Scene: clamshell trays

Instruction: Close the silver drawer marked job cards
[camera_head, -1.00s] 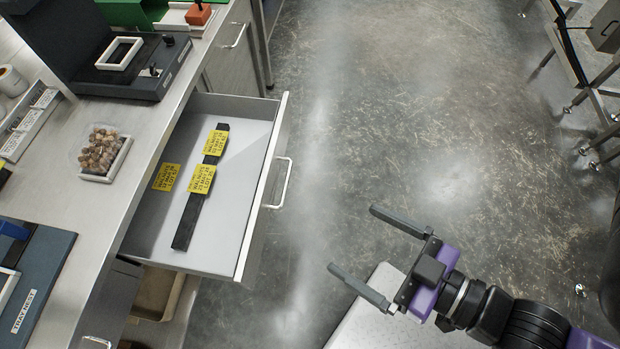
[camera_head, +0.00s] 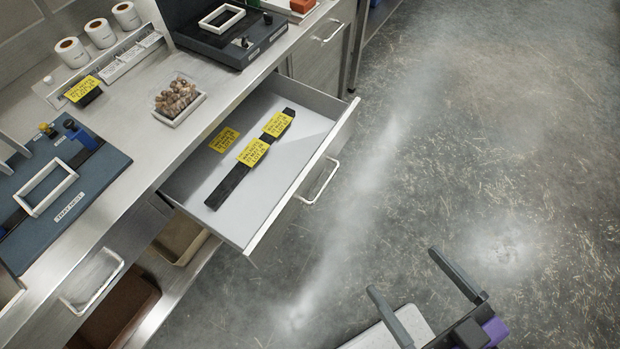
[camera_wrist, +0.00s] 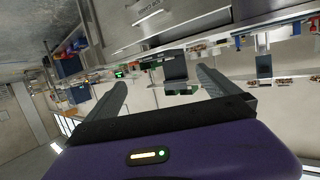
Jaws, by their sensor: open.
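The silver drawer (camera_head: 262,205) is pulled out from under the bench in the head view, with its bar handle (camera_head: 321,183) on the front panel. I cannot read a label on its front from here. Inside lie a dark bar (camera_head: 230,187) and several yellow cards (camera_head: 253,152), two of them on the bar. My gripper (camera_head: 403,270) is open and empty over the floor, to the lower right of the drawer front and apart from it.
The bench top (camera_head: 135,143) holds a tray of walnuts (camera_head: 178,99), a blue tray nest (camera_head: 84,205), label rolls (camera_head: 99,33) and a black device (camera_head: 232,40). Another drawer handle (camera_head: 92,287) shows at lower left. The floor (camera_head: 470,130) right of the drawer is clear.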

